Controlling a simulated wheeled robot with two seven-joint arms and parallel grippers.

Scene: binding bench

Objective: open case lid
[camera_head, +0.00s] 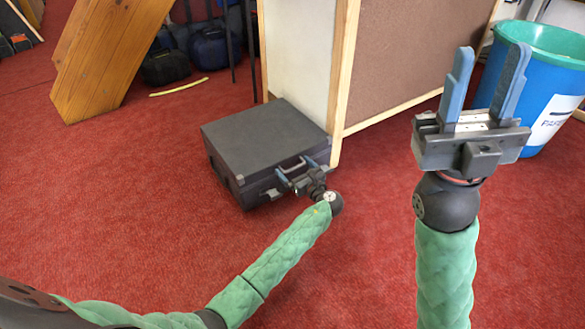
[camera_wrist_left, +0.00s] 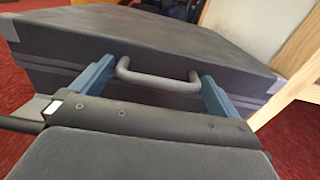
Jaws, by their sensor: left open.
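The dark grey case (camera_head: 262,140) lies flat on the red carpet with its lid down. Its near side, with a grey handle (camera_wrist_left: 158,78), also fills the left wrist view. My left gripper (camera_head: 295,172) is at the front of the case. In the left wrist view its two blue fingers (camera_wrist_left: 155,90) are spread, one on either side of the handle, with a gap to it. Whether the fingertips touch the case cannot be told. My right gripper (camera_head: 487,85) is raised at the right, its fingers apart and empty, away from the case.
A board partition with a wooden frame (camera_head: 345,75) stands right behind and beside the case. A blue bin with a green rim (camera_head: 545,80) is at the right. A slanted wooden panel (camera_head: 108,50) and bags (camera_head: 210,48) are at the back. Carpet left of the case is clear.

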